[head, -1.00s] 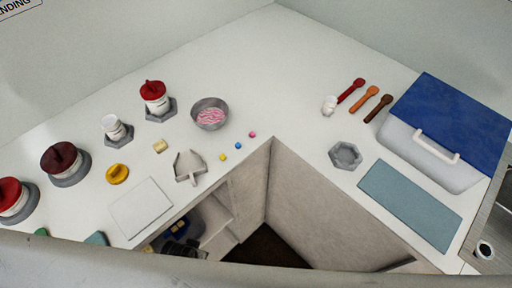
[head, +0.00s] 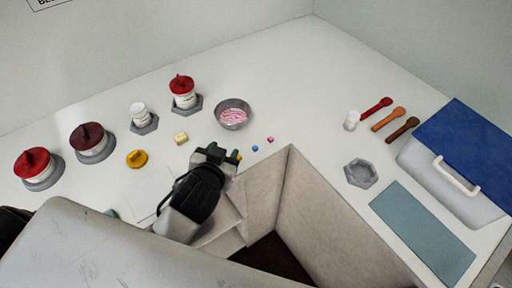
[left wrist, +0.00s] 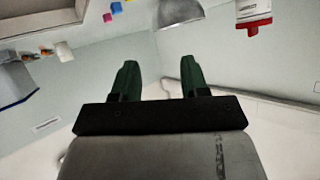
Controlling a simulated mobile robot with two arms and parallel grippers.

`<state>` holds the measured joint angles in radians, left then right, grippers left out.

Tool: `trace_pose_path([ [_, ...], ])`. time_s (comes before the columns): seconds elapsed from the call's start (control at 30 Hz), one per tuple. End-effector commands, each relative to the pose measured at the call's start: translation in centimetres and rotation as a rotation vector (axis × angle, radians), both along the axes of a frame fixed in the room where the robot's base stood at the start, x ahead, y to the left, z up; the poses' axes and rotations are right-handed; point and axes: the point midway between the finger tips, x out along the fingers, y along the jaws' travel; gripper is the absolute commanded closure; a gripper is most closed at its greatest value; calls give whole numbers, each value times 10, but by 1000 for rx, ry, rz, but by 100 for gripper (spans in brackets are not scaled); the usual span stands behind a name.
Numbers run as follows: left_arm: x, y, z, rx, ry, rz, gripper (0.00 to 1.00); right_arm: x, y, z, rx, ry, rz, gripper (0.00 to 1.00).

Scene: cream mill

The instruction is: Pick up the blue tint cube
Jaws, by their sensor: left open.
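The small blue tint cube (head: 255,148) lies on the white counter, between a yellow cube (head: 239,156) and a pink cube (head: 270,140). In the left wrist view the blue cube (left wrist: 116,8) is near the top edge, beyond my fingers, beside the pink cube (left wrist: 108,18). My left gripper (head: 217,153) is over the counter, left of the blue cube. Its two green fingers (left wrist: 158,80) are apart with nothing between them. My right gripper is not in view.
A metal bowl (head: 233,114) with pink and white contents stands behind the cubes. Jars with red lids (head: 182,85) stand to the left. A grey hexagonal dish (head: 361,173) and a blue-lidded box (head: 470,150) are at right. The counter's inner corner edge lies just in front of the cubes.

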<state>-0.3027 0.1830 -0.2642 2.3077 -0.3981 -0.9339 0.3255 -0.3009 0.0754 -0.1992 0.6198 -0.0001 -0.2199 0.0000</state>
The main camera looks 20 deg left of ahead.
Motion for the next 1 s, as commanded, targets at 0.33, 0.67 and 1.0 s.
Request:
trace_pose_path([
  [0.33,69,-114,150,84,-890,-533,55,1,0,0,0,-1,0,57],
  [0.67,37,-225,122,410,-949,-1578,55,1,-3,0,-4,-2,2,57],
  [1.0,85,-129,24,973,187,-2053,55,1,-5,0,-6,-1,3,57],
])
